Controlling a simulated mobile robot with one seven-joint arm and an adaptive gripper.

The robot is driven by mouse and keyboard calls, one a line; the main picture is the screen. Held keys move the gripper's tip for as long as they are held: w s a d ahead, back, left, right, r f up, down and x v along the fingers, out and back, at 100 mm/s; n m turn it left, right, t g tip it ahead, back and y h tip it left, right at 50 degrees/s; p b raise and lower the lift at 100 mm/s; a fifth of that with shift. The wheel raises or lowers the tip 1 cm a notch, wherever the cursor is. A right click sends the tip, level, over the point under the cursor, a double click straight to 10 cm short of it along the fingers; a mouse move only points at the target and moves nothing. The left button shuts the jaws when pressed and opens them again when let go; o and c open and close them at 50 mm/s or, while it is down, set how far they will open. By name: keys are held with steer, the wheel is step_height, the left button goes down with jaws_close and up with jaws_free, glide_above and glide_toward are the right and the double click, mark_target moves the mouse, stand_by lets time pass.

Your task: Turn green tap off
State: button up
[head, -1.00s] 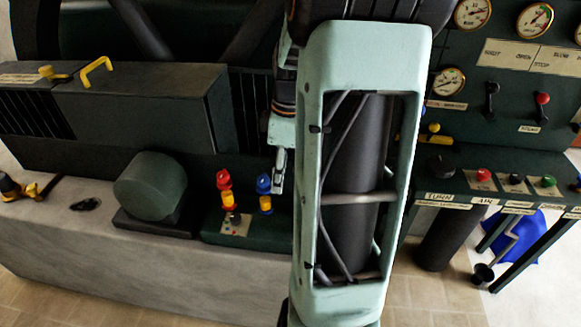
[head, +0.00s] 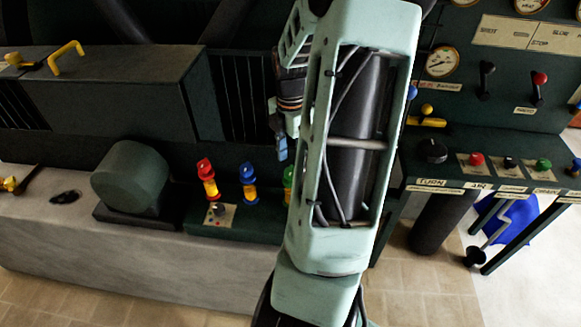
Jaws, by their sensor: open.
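The green tap (head: 289,186) stands at the right of a row on a dark green base (head: 225,228). Only its left part shows; my arm covers the rest, and I cannot tell its handle's position. The blue tap (head: 249,184) and the red tap (head: 207,180), both with yellow lower parts, stand to its left. My gripper (head: 281,150) is open and points down, just above the green tap in the picture. It is partly hidden by my arm, and I see no contact with the tap.
A round green housing (head: 131,178) stands left of the taps on the stone ledge (head: 120,265). A dark ribbed panel (head: 240,105) rises behind them. A control desk (head: 480,160) with coloured knobs and levers is at the right. The ledge's front is clear.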

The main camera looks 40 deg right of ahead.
steer(key=shift+f, duration=1.7)
steer(key=c, duration=1.2)
steer(key=shift+o, duration=0.2)
